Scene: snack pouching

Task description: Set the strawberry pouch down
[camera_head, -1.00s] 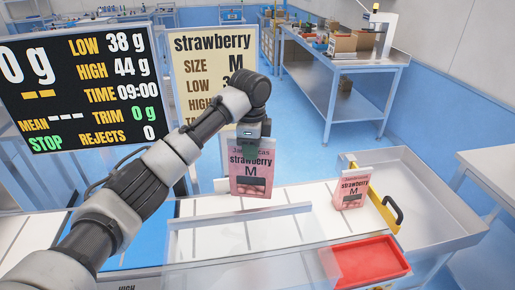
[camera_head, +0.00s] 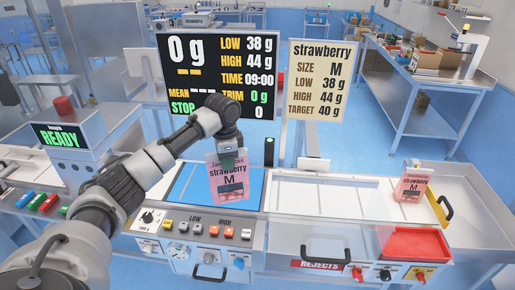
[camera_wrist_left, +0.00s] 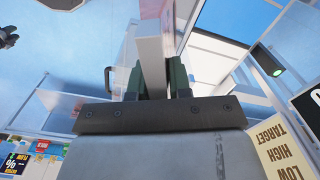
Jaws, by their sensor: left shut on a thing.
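A pink strawberry pouch (camera_head: 229,184) marked M hangs upright, slightly tilted, from my left gripper (camera_head: 229,158), which is shut on its top edge. In the head view it overlaps the blue weighing surface (camera_head: 190,190) of the checkweigher; I cannot tell how far above it the pouch is. In the left wrist view the pouch (camera_wrist_left: 153,50) shows edge-on between the green fingers of the gripper (camera_wrist_left: 153,80). A second pink strawberry pouch (camera_head: 411,186) stands at the right end of the line. My right gripper is not in view.
A display (camera_head: 215,75) reading 0 g and a strawberry M sign (camera_head: 320,80) stand behind. A red rejects tray (camera_head: 415,243) sits at front right. Buttons and knobs line the front panel (camera_head: 205,232). The white belt (camera_head: 325,192) right of the blue surface is clear.

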